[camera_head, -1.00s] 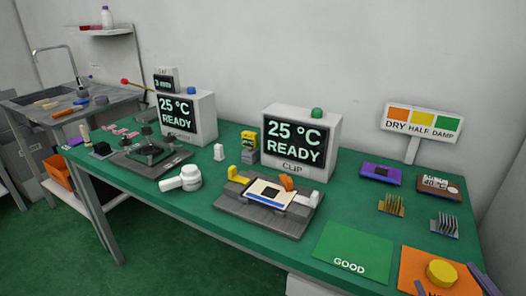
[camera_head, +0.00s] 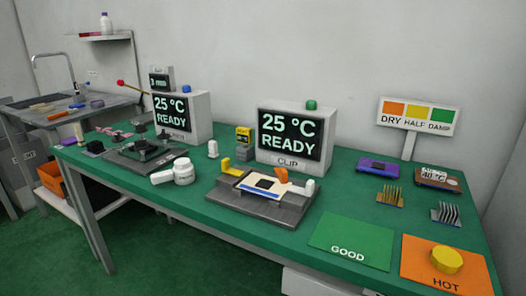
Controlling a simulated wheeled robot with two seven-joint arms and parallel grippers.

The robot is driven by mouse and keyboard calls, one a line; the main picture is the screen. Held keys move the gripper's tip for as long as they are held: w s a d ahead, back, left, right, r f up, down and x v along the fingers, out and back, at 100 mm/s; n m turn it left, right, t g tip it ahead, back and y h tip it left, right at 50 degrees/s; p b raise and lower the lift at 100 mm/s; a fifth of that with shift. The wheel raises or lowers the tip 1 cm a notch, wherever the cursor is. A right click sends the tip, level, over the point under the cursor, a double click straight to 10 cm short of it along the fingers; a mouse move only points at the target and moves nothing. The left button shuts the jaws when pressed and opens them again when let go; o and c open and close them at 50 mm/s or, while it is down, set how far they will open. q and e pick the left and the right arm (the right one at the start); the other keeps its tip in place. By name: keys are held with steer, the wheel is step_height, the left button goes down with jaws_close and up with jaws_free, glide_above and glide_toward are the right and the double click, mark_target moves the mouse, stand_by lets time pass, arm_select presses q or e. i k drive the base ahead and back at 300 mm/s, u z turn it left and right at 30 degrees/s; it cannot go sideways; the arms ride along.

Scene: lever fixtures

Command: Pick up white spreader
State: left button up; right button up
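No tool can be told for certain as the white spreader. A small white upright piece (camera_head: 212,149) stands on the green table between the two display boxes. A white jar (camera_head: 183,171) stands near the table's front left. A short white bar (camera_head: 162,177) lies against its left side; I cannot tell whether it is a separate tool. Neither of my grippers is in the head view.
A grey clip fixture (camera_head: 262,207) holding a pale board sits mid-table, with a dark lever fixture (camera_head: 145,155) to its left. Display boxes (camera_head: 291,137) stand behind. A green GOOD mat (camera_head: 350,240) is bare; an orange HOT mat (camera_head: 415,265) carries a yellow knob (camera_head: 446,260).

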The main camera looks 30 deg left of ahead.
mark_target(213, 146)
steer(key=z, duration=2.9)
steer(key=k, duration=2.5)
steer(key=u, duration=1.75)
